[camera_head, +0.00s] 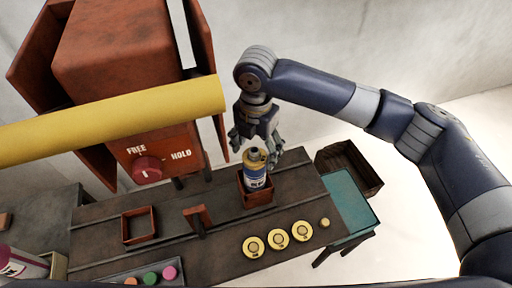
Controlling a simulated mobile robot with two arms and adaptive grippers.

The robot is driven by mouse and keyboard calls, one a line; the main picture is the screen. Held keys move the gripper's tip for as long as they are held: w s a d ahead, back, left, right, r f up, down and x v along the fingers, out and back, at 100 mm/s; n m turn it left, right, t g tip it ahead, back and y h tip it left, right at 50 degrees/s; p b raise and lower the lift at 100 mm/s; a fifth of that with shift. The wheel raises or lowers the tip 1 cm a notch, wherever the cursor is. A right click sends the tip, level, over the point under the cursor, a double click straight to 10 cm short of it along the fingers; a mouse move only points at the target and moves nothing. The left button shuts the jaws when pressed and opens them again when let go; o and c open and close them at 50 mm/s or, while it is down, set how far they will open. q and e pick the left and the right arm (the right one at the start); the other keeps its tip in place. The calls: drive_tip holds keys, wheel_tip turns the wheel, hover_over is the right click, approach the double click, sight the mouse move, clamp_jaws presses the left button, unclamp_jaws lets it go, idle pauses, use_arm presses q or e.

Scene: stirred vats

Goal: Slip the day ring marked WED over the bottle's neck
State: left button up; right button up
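The bottle (257,181), with a blue and white label and a yellowish top, stands upright in a small red square holder (257,198) on the dark bench. My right gripper (257,143) is just above and behind the bottle's top, its fingers spread apart; whether it touches the bottle is unclear. Three yellow discs with pale round centres, a left one (253,246), a middle one (278,238) and a right one (302,230), lie in a row in front of it. No WED marking is readable. My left gripper is not in view.
A yellow bar (110,122) crosses the upper left before a red machine with a FREE/HOLD knob (148,169). An empty red frame (139,226) and an upright red piece (198,219) stand left of the bottle. A tray (120,278) holds coloured discs. A dark crate (349,168) is at right.

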wheel_tip(320, 180, up, 12)
idle(0.6)
idle(0.7)
